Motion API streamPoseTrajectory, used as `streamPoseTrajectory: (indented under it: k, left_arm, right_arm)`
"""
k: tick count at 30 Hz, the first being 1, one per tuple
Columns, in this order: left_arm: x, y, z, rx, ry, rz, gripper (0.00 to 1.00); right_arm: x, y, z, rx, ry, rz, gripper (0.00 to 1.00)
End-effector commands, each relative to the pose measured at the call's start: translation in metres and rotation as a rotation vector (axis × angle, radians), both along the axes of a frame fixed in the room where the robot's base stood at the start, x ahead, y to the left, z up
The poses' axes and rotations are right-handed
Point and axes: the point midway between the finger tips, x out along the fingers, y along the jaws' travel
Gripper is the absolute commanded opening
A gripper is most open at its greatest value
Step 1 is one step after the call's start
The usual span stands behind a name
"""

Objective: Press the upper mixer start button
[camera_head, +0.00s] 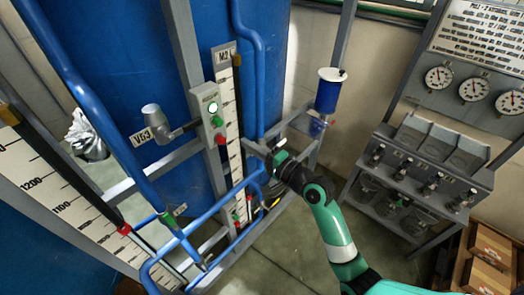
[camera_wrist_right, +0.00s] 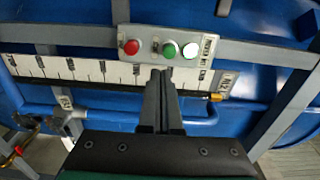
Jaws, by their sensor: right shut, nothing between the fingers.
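A grey control box (camera_head: 207,100) is fixed to the upright frame in front of the blue tank. It carries a bright white lamp (camera_head: 213,106), a green button (camera_head: 217,121) and a red button (camera_head: 221,140). In the right wrist view, the red button (camera_wrist_right: 131,47), green button (camera_wrist_right: 170,49) and white lamp (camera_wrist_right: 190,51) sit in a row just beyond the fingertips. My right gripper (camera_head: 270,160) is shut and empty, to the right of and below the box. In the right wrist view its fingers (camera_wrist_right: 160,75) point close to the green button; contact cannot be confirmed. My left gripper is not in view.
Blue pipes (camera_head: 249,70) and the grey frame (camera_head: 185,45) stand close around the box. A scale strip (camera_head: 232,150) runs beside it. A blue container with a white lid (camera_head: 328,92) is at the right. A gauge panel (camera_head: 472,88) stands farther right, with open floor between.

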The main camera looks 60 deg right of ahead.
Motion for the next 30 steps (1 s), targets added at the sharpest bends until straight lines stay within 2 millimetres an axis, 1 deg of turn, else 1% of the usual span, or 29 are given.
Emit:
streamPoseTrajectory:
  k: [1,3,6,9,27,29,30]
  left_arm:
    - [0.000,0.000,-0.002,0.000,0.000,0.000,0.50]
    - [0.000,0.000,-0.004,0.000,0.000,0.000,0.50]
    - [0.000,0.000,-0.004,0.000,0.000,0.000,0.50]
    - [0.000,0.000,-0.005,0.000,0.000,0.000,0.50]
    - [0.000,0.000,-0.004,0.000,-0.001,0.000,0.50]
    - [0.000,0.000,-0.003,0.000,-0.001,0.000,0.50]
    - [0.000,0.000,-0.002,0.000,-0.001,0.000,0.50]
  right_arm:
    - [-0.011,0.001,-0.002,0.001,0.000,-0.002,0.00]
    - [-0.023,0.002,-0.001,0.001,0.000,-0.002,0.00]
    - [-0.034,0.004,-0.001,0.001,-0.001,-0.001,0.00]
    - [-0.039,0.005,0.000,0.000,-0.001,-0.001,0.00]
    - [-0.040,0.006,0.001,0.000,-0.001,0.000,0.00]
    - [-0.038,0.011,0.002,0.000,-0.002,0.011,0.00]
    - [-0.034,0.018,0.006,-0.003,-0.007,0.027,0.00]
